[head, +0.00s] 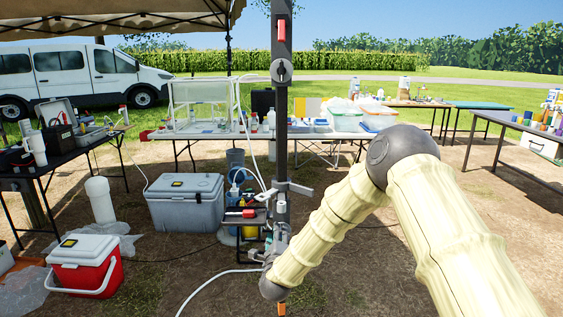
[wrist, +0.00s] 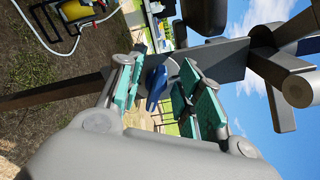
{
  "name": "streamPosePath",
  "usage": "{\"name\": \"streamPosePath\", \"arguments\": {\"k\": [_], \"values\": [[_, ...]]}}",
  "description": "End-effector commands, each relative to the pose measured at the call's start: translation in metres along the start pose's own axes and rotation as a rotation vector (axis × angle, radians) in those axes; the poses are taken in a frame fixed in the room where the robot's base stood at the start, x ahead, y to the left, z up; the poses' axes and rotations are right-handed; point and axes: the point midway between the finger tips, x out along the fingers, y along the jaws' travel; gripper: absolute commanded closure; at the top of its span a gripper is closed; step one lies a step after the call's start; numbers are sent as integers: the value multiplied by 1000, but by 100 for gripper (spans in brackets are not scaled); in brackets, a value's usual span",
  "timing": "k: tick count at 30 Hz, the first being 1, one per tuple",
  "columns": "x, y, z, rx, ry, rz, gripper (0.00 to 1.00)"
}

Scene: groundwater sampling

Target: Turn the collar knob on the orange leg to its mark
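A dark upright post (head: 282,130) stands in the middle of the head view. In the wrist view the dark bar (wrist: 60,92) runs sideways behind my gripper (wrist: 158,85). The teal-padded fingers are apart, with a blue winged part (wrist: 156,88) showing between them. I cannot tell whether the pads touch it. Grey rounded parts (wrist: 295,88) stand right of the fingers. No mark is readable.
A grey cooler (head: 186,203) and a red cooler (head: 84,266) stand left of the post. A laden table (head: 215,134) is behind it. Yellow-framed equipment (wrist: 75,12) with a pale hose lies near the bar.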

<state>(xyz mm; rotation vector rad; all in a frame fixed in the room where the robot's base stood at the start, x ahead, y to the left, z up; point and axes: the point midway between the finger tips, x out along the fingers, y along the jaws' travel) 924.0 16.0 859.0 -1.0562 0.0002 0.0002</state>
Motion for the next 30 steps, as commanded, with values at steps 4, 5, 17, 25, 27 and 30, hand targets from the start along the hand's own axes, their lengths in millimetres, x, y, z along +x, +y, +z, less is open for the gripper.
{"name": "streamPosePath", "arguments": {"k": [4, 5, 17, 25, 27, 30], "values": [[0, 0, 0, 0, 0, 0, 90], [0, 0, 0, 0, 0, 0, 95], [0, 2, 0, -141, -2, 0, 100], [0, 8, -1, -426, -2, 0, 100], [0, 8, -2, -472, -1, 0, 100], [0, 9, -2, -501, 0, 0, 100]]}}
